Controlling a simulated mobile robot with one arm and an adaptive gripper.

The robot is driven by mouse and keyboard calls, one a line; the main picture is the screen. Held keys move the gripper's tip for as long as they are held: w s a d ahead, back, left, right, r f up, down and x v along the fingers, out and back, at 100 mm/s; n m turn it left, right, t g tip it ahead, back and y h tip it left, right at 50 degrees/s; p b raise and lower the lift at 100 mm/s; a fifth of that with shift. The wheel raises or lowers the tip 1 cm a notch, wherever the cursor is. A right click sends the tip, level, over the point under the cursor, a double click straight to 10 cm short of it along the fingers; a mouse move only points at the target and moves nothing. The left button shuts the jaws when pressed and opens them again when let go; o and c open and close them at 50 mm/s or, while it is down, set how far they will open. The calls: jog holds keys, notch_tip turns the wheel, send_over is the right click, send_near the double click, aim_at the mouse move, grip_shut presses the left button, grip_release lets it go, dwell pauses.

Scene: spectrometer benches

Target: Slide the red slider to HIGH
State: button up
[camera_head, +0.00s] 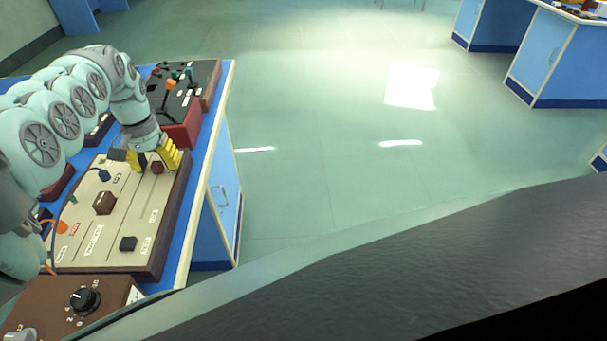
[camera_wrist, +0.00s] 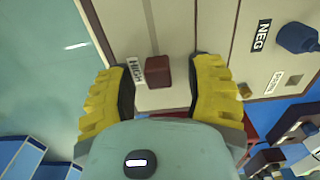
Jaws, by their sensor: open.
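The red slider knob (camera_wrist: 158,71) is a dark red block on a beige panel (camera_head: 128,226). In the wrist view it sits right beside the HIGH label (camera_wrist: 135,69), with a thin slot running up from it. My gripper (camera_head: 156,163) has yellow fingers, one on each side of the knob, spread apart. In the wrist view a gap shows on both sides, so the fingers do not appear shut on it. The knob also shows between the fingers in the head view (camera_head: 157,168).
A brown block (camera_head: 104,202) and a black block (camera_head: 128,243) stand on the same panel. A blue plug (camera_head: 103,175) with a cable is at its left. A box with a black dial (camera_head: 84,299) lies nearer. A red-sided box (camera_head: 183,133) stands behind. Open floor lies right of the bench.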

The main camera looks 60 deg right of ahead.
aim_at(156, 162)
notch_tip(156, 162, up, 12)
dwell(0.6)
dwell(0.4)
